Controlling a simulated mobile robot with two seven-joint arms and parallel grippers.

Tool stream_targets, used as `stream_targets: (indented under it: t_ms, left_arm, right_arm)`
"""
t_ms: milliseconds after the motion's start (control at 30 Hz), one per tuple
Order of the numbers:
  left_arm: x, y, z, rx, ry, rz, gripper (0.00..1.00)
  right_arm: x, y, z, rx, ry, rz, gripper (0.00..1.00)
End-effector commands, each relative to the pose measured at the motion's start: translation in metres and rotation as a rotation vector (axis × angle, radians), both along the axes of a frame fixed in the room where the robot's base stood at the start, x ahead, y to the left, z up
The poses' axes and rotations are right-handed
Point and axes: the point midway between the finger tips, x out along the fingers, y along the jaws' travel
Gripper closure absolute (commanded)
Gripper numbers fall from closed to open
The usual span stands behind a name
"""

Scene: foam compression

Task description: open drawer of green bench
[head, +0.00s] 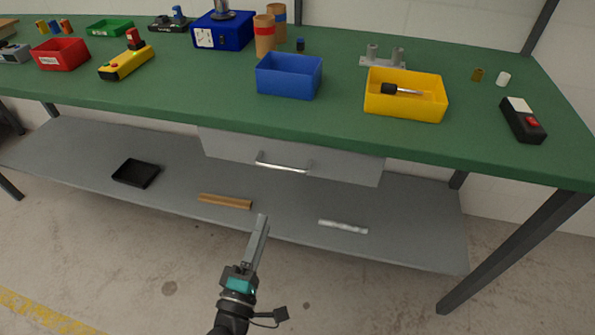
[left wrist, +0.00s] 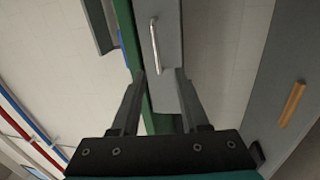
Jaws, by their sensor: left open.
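The green bench (head: 190,99) spans the head view, with a grey drawer (head: 335,169) under its top. The drawer looks shut and has a silver bar handle (head: 282,167) on its front. My left gripper (head: 262,222) is below and in front of the handle, apart from it. In the left wrist view the two fingers (left wrist: 160,75) are spread with nothing between them, and the handle (left wrist: 155,46) is ahead of them, in front of the drawer face (left wrist: 170,70). My right gripper is not in view.
Blue (head: 289,78), yellow (head: 405,106) and red (head: 61,55) bins stand on the bench top. A dark bench leg (head: 510,255) is at the right.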

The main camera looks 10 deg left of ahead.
Motion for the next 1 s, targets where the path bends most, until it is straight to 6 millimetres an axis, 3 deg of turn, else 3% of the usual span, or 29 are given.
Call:
stream_targets:
  t_ms: [167, 600, 700, 1000]
  left_arm:
    - [0.010, 0.001, 0.008, -0.036, -0.021, 0.008, 0.55]
    - [0.096, -0.002, 0.024, -0.031, -0.022, 0.006, 0.55]
    - [0.114, -0.003, 0.027, -0.030, -0.020, 0.007, 0.55]
    - [0.146, -0.004, 0.032, -0.029, -0.017, 0.006, 0.55]
  right_arm:
    - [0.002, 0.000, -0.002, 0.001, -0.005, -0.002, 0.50]
    - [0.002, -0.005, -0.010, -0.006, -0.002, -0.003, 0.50]
    - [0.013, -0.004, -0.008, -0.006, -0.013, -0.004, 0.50]
    - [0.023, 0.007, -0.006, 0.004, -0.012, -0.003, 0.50]
